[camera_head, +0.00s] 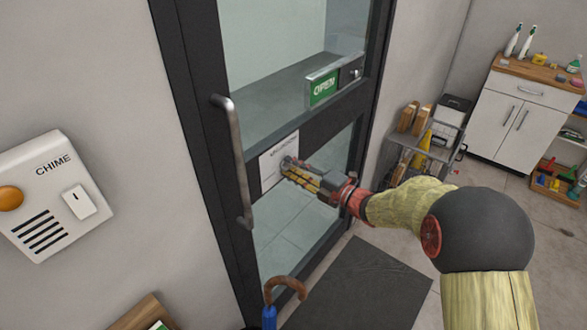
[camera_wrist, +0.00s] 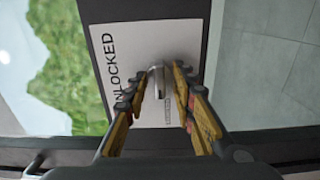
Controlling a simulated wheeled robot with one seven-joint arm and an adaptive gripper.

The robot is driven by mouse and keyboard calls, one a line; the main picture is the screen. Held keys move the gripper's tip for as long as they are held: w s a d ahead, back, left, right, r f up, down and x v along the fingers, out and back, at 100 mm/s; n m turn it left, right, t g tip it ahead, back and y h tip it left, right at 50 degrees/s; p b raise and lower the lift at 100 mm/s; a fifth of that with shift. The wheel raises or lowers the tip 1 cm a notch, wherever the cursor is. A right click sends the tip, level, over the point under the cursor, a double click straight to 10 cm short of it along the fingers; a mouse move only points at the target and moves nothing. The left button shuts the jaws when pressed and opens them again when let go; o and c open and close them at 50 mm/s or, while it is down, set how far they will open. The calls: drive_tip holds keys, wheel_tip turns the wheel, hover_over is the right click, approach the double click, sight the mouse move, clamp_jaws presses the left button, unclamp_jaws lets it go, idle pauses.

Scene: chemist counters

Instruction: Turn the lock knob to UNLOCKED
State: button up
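The lock plate (camera_head: 270,165) is a white panel on the dark door's middle rail, and it also fills the centre of the wrist view (camera_wrist: 190,40). The word UNLOCKED runs along its left side in the wrist view; smaller lettering by the right finger is too small to read. The grey metal lock knob (camera_wrist: 157,80) sits on the plate. My gripper (camera_head: 287,166) is at the plate, its fingers apart on either side of the knob in the wrist view (camera_wrist: 160,78). Contact with the knob cannot be made out. The knob's exact pointing is unclear.
A vertical door handle (camera_head: 236,160) stands left of the plate. A green OPEN sign (camera_head: 324,87) is above it. An umbrella with a curved brown handle (camera_head: 288,284) is below. A grey trolley (camera_head: 440,135) and a white cabinet (camera_head: 515,120) stand right. A dark mat (camera_head: 362,290) covers the floor.

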clamp_jaws()
drive_tip(key=shift+m, duration=0.3)
idle(0.3)
drive_tip(key=m+p, duration=0.2)
drive_tip(key=m, duration=0.1)
drive_tip(key=shift+p, duration=0.4)
drive_tip(key=m+p, duration=0.2)
drive_tip(key=m, duration=0.2)
drive_tip(key=m+p, duration=0.4)
drive_tip(key=m, duration=0.1)
drive_tip(key=shift+m, duration=0.3)
drive_tip(key=shift+m+p, duration=1.65)
drive_tip(key=shift+m, duration=0.65)
drive_tip(key=shift+f, duration=0.1)
